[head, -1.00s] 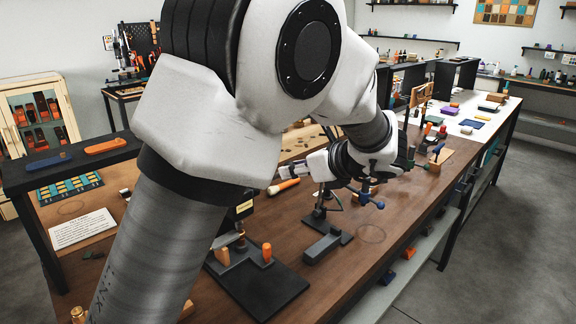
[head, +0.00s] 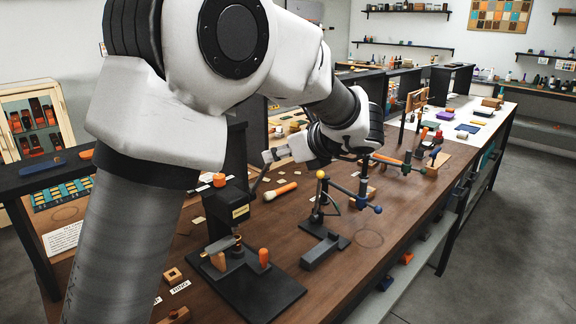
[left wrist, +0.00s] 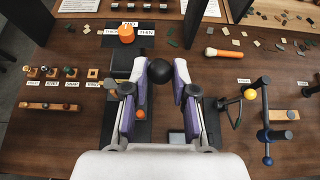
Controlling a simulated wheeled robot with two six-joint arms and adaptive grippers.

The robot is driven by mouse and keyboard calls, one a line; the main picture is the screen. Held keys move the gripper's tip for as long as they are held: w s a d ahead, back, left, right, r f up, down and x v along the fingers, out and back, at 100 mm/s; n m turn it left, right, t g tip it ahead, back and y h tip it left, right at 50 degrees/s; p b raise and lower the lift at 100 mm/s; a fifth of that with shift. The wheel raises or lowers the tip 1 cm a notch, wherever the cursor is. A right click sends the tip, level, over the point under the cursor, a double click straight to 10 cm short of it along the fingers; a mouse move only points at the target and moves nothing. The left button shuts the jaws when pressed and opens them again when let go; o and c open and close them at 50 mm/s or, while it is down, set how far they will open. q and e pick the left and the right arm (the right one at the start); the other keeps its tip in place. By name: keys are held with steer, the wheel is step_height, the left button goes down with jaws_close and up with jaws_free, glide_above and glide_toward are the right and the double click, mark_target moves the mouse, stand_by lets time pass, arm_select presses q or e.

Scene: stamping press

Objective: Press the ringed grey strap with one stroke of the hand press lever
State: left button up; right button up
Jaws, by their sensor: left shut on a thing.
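The hand press (head: 229,203) is black with a yellow label and an orange cap, and stands on a black base plate (head: 270,292). Its lever (head: 256,183) slants up to the right. My left gripper (head: 277,155) is shut on the lever's black ball knob, which shows between the fingertips in the left wrist view (left wrist: 160,70). A thin greyish piece (head: 221,244) lies under the press head; I cannot tell for sure whether it is the ringed grey strap. An orange peg (head: 263,257) stands beside it. My right gripper is not in view.
A second device (head: 325,240) with yellow and blue balls stands to the right. An orange-handled brush (head: 280,191) lies behind the press. Bare bench lies toward the front right.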

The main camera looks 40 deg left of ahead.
arm_select(q)
steer(key=shift+a+r, duration=0.1)
steer(key=shift+w+a+r, duration=0.1)
steer(key=shift+a+r, duration=0.2)
steer(key=shift+a, duration=0.35)
steer(key=shift+a+r, duration=0.3)
steer(key=shift+a, duration=0.4)
steer(key=shift+w+a+r, duration=0.1)
steer(key=shift+a+r, duration=0.2)
steer(key=shift+a, duration=0.35)
steer(key=shift+a+r, duration=0.15)
steer(key=shift+a, duration=0.2)
steer(key=o, duration=0.7)
steer(key=shift+a, duration=0.15)
steer(key=shift+o, duration=0.2)
steer(key=shift+a, duration=0.1)
steer(key=o, duration=0.6)
steer(key=shift+c, duration=0.2)
